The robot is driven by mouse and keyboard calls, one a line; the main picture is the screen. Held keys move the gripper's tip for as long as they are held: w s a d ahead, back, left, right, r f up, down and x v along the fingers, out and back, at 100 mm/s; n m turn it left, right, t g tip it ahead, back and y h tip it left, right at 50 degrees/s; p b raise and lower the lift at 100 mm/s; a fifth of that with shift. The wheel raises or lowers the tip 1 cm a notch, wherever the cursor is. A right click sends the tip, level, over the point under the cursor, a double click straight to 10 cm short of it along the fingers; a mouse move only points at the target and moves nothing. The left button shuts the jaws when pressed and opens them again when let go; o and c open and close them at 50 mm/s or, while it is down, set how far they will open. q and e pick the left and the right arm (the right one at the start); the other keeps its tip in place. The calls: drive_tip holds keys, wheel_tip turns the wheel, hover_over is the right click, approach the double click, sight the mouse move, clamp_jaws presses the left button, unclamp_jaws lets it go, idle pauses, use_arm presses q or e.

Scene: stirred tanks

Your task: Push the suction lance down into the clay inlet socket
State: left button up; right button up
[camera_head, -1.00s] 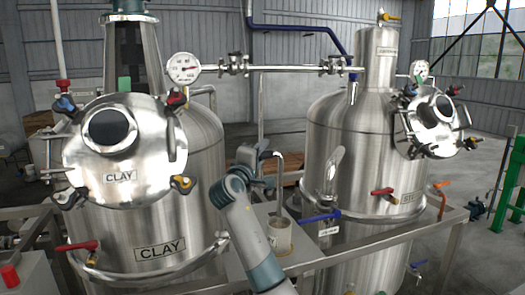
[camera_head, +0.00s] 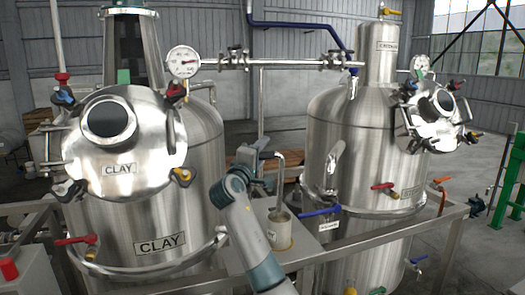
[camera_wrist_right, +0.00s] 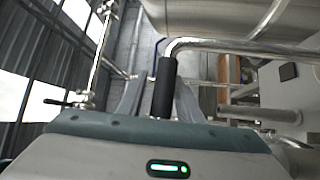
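The suction lance (camera_head: 280,178) is a bent steel tube. Its upright leg goes down to a steel cup (camera_head: 280,234) on a plate between the tanks; how deep it sits is hidden. In the wrist view its black sleeve (camera_wrist_right: 164,88) stands between my fingers, with the tube bending right above it. My right gripper (camera_head: 258,155) appears shut on this sleeve. The clay tank (camera_head: 190,195) stands at left, its CLAY-labelled cover (camera_head: 85,165) bearing a dark round port (camera_head: 108,120). I cannot tell which fitting is the clay inlet socket. My left gripper is not in view.
A second steel tank (camera_head: 345,140) stands at right. A pipe with a gauge (camera_head: 184,62) runs above between the tanks. A blue-handled valve (camera_head: 320,211) is right of the cup. A metal frame rail (camera_head: 385,235) crosses in front of the right tank.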

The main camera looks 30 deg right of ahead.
drive_tip(key=shift+o, duration=0.3)
drive_tip(key=shift+s+a+f, duration=0.1)
drive_tip(key=shift+s+a+f+b, duration=0.15)
drive_tip(key=shift+s+a+b, duration=0.2)
drive_tip(key=shift+a, duration=0.1)
use_arm(q)
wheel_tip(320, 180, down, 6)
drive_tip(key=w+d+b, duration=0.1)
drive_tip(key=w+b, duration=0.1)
drive_tip(key=b, duration=0.3)
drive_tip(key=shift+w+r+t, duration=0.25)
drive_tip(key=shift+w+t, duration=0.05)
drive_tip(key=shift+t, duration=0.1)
use_arm(e)
drive_tip(key=v, duration=1.6)
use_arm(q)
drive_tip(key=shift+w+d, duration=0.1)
